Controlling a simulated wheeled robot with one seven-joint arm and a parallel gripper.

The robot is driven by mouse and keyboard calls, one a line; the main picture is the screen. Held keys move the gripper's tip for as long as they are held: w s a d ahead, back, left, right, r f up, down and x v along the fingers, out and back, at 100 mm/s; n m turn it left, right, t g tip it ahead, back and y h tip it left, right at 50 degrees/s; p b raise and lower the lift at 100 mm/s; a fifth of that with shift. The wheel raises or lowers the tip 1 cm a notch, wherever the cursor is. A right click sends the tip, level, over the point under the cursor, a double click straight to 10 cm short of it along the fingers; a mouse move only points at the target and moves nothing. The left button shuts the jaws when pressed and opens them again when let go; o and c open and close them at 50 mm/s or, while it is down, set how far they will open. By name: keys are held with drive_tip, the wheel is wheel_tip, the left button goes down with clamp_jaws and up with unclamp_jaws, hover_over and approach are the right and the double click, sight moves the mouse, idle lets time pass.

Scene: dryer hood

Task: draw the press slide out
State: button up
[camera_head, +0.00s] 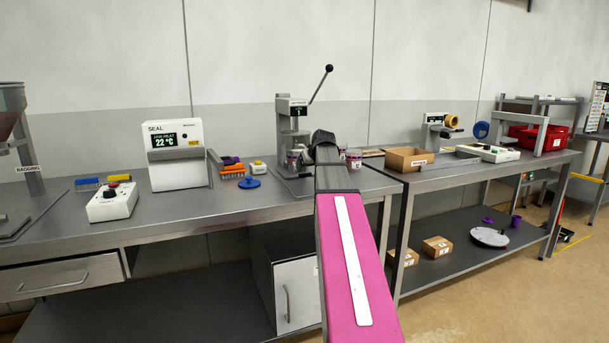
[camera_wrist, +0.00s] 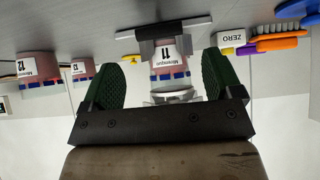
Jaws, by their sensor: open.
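The press (camera_head: 292,125) stands on the bench in the head view, with its lever arm raised to the upper right. Its base is partly hidden behind my arm. The wrist view is upside down. There, a dark bar with a grey block (camera_wrist: 172,28), apparently the front of the press slide, lies at bench level by a jar labelled 11 (camera_wrist: 168,72). A silver disc (camera_wrist: 170,94) is by the jar's other end. My gripper (camera_wrist: 172,62) is open, its green fingers on either side of the jar in the picture. I see no contact with the bar.
Two more jars, 12 (camera_wrist: 38,68) and 13 (camera_wrist: 84,70), stand at one side in the wrist view. A ZERO-labelled box (camera_wrist: 232,40) and brushes (camera_wrist: 280,42) are at the other. A sealer (camera_head: 175,155) stands left of the press, and a cardboard box (camera_head: 409,159) right.

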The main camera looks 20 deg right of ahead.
drive_tip(key=x, duration=0.7)
drive_tip(key=shift+c, duration=0.3)
drive_tip(key=c, duration=1.2)
drive_tip(key=s, duration=1.8)
drive_tip(key=shift+s+d, duration=0.2)
drive_tip(key=shift+d, duration=0.1)
drive_tip(key=o, duration=1.3)
drive_tip(key=shift+s, duration=0.1)
drive_tip(key=shift+c, duration=0.2)
drive_tip(key=v, duration=1.1)
